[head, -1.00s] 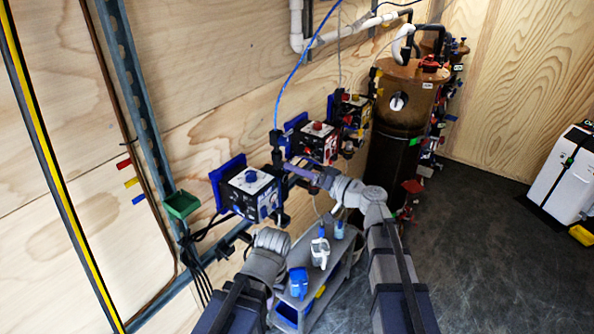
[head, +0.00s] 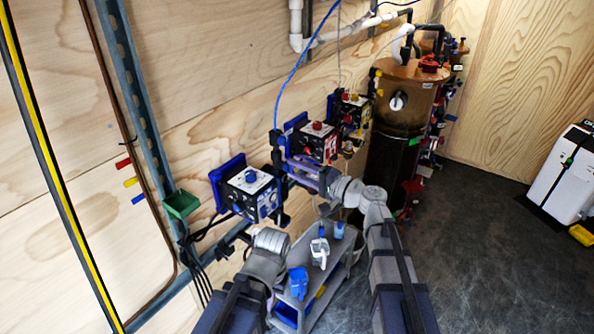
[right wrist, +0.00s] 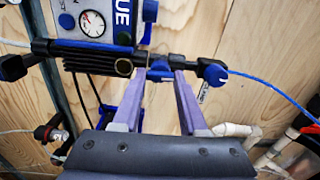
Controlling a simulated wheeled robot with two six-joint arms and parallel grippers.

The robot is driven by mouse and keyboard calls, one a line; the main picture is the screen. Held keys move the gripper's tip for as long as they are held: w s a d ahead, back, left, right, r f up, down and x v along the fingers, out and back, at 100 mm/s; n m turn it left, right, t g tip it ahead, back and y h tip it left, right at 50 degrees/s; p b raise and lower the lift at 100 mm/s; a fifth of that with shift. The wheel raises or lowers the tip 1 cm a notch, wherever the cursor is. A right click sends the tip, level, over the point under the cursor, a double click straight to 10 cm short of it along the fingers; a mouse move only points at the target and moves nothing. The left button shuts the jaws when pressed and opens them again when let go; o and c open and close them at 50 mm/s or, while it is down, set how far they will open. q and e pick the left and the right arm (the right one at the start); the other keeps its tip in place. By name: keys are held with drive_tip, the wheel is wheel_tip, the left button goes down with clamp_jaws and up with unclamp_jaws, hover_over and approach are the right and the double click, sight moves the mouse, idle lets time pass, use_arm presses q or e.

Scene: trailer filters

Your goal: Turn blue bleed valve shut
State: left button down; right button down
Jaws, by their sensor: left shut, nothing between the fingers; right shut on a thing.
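The blue bleed valve (right wrist: 160,68) sits on the black manifold (right wrist: 95,58) under the box marked BLUE (right wrist: 100,20). My right gripper (right wrist: 160,74) is shut on the valve's blue handle, one purple finger on each side. In the head view my right gripper (head: 293,171) reaches in just right of the box with the blue knob (head: 252,186); the valve is hard to make out there. My left gripper (head: 268,240) is lower, in front of that box and apart from it. Its fingers are hidden behind its wrist.
A blue hose (head: 288,75) rises from the manifold's end. A box with a red knob (head: 316,140) stands just beyond, and a brown tank (head: 390,155) behind it. A grey cart (head: 325,262) with bottles stands below my arms.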

drive_tip(key=shift+m, duration=0.4)
drive_tip(key=shift+c, duration=2.2)
unclamp_jaws()
drive_tip(key=shift+d, duration=0.1)
drive_tip(key=v, duration=0.7)
drive_tip(key=shift+s+d, duration=0.25)
